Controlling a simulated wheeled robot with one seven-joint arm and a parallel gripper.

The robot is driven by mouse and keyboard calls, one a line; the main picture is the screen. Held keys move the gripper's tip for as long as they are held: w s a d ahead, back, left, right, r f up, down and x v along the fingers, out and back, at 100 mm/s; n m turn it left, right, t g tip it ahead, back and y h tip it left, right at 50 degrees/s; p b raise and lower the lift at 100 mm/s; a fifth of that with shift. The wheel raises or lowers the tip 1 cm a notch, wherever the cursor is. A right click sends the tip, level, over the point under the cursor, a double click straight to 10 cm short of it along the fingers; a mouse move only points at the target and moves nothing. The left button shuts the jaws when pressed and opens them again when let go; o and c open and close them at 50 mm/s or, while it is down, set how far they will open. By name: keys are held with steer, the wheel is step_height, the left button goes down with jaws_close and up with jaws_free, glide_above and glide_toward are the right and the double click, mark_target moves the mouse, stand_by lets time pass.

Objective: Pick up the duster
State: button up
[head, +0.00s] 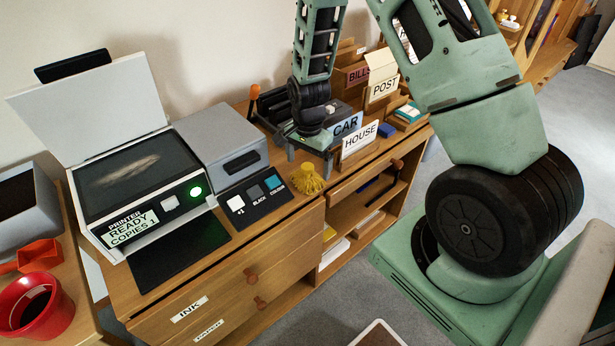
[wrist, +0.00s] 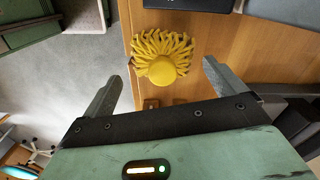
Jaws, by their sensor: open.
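The duster is a yellow, mop-like thing with stubby strands and a round knob (head: 308,180). It lies on the wooden desk top near its front edge, just right of the button panel. In the wrist view the duster (wrist: 162,58) shows between and beyond my two fingertips. My gripper (head: 307,152) hangs over the desk behind the duster in the head view. In the wrist view my gripper (wrist: 160,82) is open, with nothing between its fingers. The fingers are apart from the duster.
The button panel (head: 256,195) and printer (head: 145,180) stand to the left. The HOUSE (head: 360,140), CAR (head: 346,127) and POST (head: 384,88) card holders stand close on the right. A red cup (head: 35,305) is far left. Desk (head: 290,208) is bare around the duster's front.

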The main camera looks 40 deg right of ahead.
mark_target(307, 166)
steer(key=shift+w+f, duration=0.15)
steer(key=shift+f, duration=2.15)
steer(key=c, duration=1.1)
steer(key=shift+c, duration=0.2)
step_height(307, 166, up, 10)
steer(key=shift+f, duration=0.15)
steer(key=shift+r, duration=0.2)
